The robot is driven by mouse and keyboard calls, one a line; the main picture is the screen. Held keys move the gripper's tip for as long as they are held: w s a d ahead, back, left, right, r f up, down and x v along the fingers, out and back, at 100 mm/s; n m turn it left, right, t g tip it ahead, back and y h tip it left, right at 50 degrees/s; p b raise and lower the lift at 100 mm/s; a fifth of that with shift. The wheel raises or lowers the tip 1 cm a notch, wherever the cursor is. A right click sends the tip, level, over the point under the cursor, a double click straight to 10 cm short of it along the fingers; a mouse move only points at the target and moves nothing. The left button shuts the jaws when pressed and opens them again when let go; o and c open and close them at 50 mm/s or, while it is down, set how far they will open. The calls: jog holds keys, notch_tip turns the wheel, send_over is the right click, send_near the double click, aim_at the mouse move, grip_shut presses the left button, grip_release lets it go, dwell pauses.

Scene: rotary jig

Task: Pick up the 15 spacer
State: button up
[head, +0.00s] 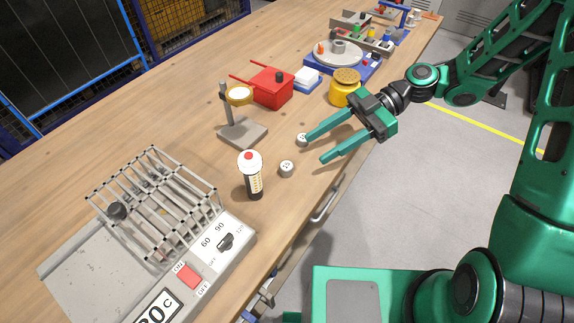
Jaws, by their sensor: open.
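Two small light-grey round pieces with dark marks on top lie on the wooden bench near its front edge. The nearer piece (286,168) sits to the right of the black-and-white bottle. The farther piece (302,139) is right by the tip of my gripper's upper finger, which partly covers it. The marks are too small to read, so I cannot tell which is the 15 spacer. My gripper (316,150) is open, with two long green fingers reaching left over the bench edge. Nothing shows between the fingers. I cannot tell whether the upper finger touches the farther piece.
A bottle (254,178) with a red-dotted cap stands left of the nearer piece. A wire rack (160,200) and control box (222,245) fill the near left. A lamp-like stand (243,132), red box (272,88), yellow jar (344,90) and blue-based turntable (338,54) stand farther back.

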aim_at(289, 164)
jog(key=x, duration=0.8)
jog(key=shift+s+a+r, duration=0.1)
jog(key=shift+a+r, duration=0.05)
grip_shut()
